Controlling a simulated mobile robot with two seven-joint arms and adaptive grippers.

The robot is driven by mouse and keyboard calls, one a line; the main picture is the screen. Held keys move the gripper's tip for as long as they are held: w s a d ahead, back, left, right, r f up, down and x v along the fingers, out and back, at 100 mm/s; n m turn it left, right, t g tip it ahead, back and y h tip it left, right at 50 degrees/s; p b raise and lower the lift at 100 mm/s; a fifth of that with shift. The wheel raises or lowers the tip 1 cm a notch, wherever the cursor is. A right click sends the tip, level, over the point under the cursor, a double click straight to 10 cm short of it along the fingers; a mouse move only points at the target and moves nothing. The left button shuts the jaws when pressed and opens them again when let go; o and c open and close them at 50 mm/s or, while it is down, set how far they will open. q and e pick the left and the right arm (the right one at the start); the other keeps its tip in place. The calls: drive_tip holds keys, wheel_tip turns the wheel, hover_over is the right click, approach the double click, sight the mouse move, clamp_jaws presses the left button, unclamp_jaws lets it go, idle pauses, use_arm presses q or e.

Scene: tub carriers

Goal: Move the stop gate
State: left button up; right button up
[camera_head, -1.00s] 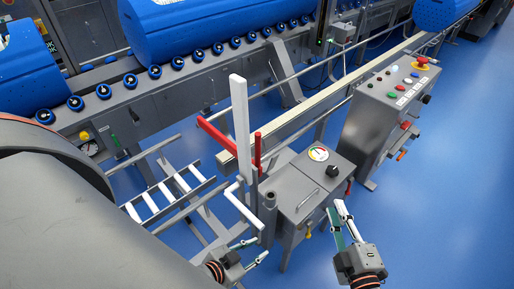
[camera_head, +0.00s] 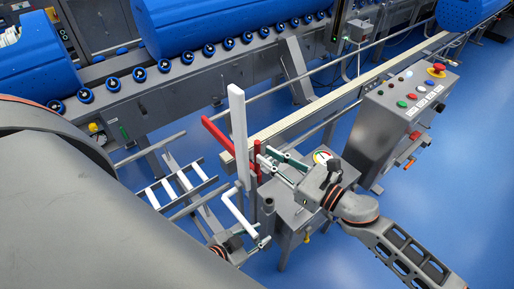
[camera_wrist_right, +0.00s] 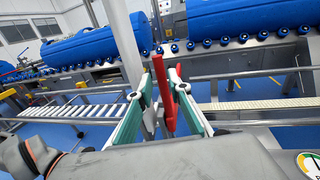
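The stop gate has a white upright post (camera_head: 238,125), a long red arm (camera_head: 216,132) and a short red upright bar (camera_head: 257,158) beside the post. A bent white crank handle (camera_head: 236,212) hangs below. My right gripper (camera_head: 267,155) is at the red upright bar. In the right wrist view, my right gripper (camera_wrist_right: 162,88) is open, with a finger on each side of the red bar (camera_wrist_right: 161,92) and gaps showing. My left gripper (camera_head: 262,238) is at the low end of the white crank handle; its fingers are small and partly hidden, so its grip is unclear.
A grey box with a gauge (camera_head: 322,157) stands under my right arm. A control panel (camera_head: 407,100) with a red button is to the right. A conveyor with blue tubs (camera_head: 225,25) runs behind, and a pale rail (camera_head: 318,107) runs back right. Blue floor is open at right.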

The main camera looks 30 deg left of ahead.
sight(257, 150)
drive_tip(key=shift+w+a, duration=0.2)
drive_tip(key=shift+a, duration=1)
drive_tip(key=shift+w+a, duration=0.15)
drive_tip(key=shift+a, duration=1)
clamp_jaws()
